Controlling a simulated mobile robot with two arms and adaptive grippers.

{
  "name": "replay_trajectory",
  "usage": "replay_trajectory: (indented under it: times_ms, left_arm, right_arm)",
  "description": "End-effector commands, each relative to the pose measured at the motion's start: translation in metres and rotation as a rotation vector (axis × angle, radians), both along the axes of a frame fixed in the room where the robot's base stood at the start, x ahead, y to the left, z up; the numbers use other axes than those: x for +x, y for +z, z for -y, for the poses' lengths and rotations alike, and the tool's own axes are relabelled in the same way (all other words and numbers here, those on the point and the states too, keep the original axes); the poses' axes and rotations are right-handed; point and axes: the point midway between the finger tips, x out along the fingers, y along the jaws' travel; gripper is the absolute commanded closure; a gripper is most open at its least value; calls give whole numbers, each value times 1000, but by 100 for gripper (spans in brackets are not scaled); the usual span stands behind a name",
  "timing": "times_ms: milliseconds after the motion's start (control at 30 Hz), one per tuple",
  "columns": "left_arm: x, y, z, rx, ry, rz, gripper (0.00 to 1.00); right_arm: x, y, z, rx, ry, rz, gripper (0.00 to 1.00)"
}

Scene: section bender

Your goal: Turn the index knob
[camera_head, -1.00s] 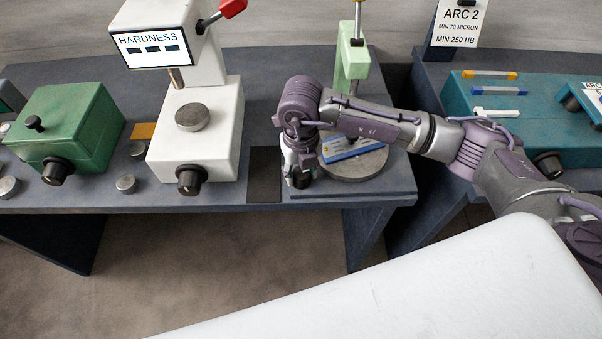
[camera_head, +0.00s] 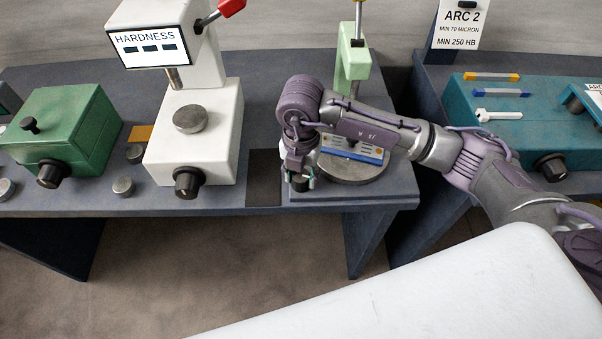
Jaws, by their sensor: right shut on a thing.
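My right gripper (camera_head: 300,178) points down at the front left of the round-plate station and is shut on a small dark knob (camera_head: 300,184), mostly hidden between its fingers. I take this as the index knob; no label on it shows. Behind it, a round grey plate (camera_head: 352,174) carries a blue and white piece (camera_head: 362,153), partly covered by my right arm. A pale green column (camera_head: 353,68) stands behind the plate. My left gripper is not in view.
On the left stand a white hardness tester (camera_head: 215,120) with a black knob (camera_head: 188,182) and a green box (camera_head: 75,125) with another. A teal station (camera_head: 500,130) is on the right bench. Loose metal discs (camera_head: 123,187) lie on the left bench.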

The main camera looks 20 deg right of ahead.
Motion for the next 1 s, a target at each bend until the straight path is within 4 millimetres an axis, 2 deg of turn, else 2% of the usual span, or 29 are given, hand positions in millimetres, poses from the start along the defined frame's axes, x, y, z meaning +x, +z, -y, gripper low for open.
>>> replay_trajectory:
  times_ms: [467, 500, 633, 1000]
  left_arm:
    - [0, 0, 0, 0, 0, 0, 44]
    - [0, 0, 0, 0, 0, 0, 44]
    - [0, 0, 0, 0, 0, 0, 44]
    - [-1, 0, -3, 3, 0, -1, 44]
  right_arm:
    - [1, 1, 0, 0, -15, 5, 92]
    - [1, 1, 0, 0, -15, 5, 54]
    - [1, 1, 0, 0, -15, 4, 32]
    - [1, 4, 0, 1, -13, 2, 31]
